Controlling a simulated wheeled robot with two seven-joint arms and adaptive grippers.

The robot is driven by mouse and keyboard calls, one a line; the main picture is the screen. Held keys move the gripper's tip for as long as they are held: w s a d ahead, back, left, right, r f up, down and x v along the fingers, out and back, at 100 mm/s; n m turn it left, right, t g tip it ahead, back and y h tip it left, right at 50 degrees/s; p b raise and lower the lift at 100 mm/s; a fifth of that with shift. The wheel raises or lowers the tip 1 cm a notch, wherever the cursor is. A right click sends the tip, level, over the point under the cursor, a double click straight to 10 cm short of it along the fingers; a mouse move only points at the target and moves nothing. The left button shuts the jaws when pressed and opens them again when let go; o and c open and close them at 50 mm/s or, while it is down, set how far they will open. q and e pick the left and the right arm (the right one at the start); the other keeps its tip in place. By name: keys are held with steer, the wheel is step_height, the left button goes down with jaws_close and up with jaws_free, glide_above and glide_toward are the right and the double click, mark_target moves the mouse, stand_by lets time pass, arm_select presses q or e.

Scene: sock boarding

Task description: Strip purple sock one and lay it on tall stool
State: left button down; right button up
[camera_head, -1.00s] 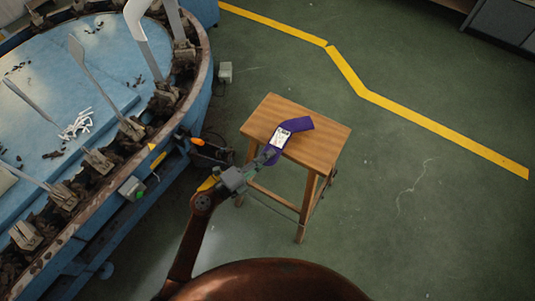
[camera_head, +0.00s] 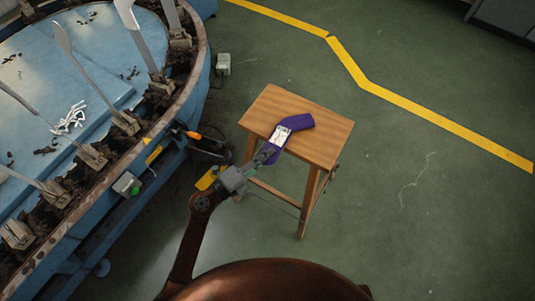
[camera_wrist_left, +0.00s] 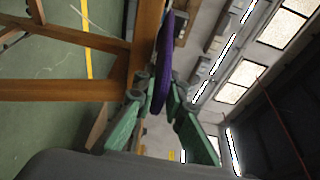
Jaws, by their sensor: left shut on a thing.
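The purple sock (camera_head: 297,123) lies over the wooden top of the tall stool (camera_head: 325,140), bent near its middle, with a pale label (camera_head: 279,136) on it. Its near end reaches the stool's front left edge. My left gripper (camera_head: 267,155) is shut on that near end, at the stool's edge. In the left wrist view, the green fingers (camera_wrist_left: 160,98) pinch the purple sock (camera_wrist_left: 166,50) edge-on, beside the stool's wood (camera_wrist_left: 145,40). My right gripper is not in view.
A round blue machine (camera_head: 130,185) with a rusty rim and several upright metal boards stands at the left. A small grey box (camera_head: 223,64) sits on the floor beside it. Green floor is clear right of the stool, with a yellow line (camera_head: 440,119) across it.

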arm_select(q)
steer(key=c, duration=1.9)
jaws_free()
steer(key=shift+o, duration=0.5)
steer(key=shift+o, duration=1.1)
steer(key=shift+f, duration=0.2)
steer(key=shift+f, duration=0.35)
